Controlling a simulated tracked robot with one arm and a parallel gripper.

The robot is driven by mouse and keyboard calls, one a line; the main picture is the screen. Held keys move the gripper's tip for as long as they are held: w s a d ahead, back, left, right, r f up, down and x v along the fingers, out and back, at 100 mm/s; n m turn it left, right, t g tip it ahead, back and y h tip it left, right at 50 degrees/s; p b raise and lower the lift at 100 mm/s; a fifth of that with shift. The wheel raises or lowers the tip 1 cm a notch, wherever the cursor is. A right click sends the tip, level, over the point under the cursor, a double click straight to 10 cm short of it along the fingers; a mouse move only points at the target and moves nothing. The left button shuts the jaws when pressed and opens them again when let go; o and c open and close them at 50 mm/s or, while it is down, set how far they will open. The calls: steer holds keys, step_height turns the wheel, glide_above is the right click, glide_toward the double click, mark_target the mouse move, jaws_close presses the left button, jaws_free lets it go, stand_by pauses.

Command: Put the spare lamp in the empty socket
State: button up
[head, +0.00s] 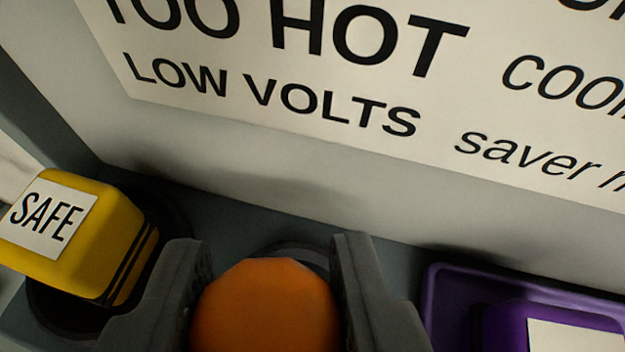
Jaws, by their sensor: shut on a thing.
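My gripper (268,282) shows its two dark grey fingers at the bottom centre, shut on an orange lamp (265,312) with a rounded, faceted top. The lamp's lower part is out of frame. A grey curved rim (298,249) shows just behind the orange lamp. Whether it is a socket, and whether the lamp is in it or above it, I cannot tell. A yellow lamp (118,222) labelled SAFE stands at the left, tilted in the picture, over a dark round socket (55,312).
A purple tray (437,290) at the lower right holds a purple block (505,330) with a pale label, close to my right finger. Behind stands a pale wall with a sign (300,60) reading TOO HOT, LOW VOLTS. A grey surface strip runs along its foot.

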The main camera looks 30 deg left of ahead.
mark_target(289, 300)
steer(key=shift+w+a+f, duration=0.15)
steer(key=shift+w+a, duration=0.2)
steer(key=shift+w, duration=0.4)
steer(key=shift+f, duration=1.65)
steer(key=shift+f+b, duration=0.1)
steer(key=shift+b, duration=0.2)
steer(key=o, duration=1)
steer(key=shift+c, duration=0.2)
steer(key=v, duration=1.2)
steer(key=shift+s, duration=0.15)
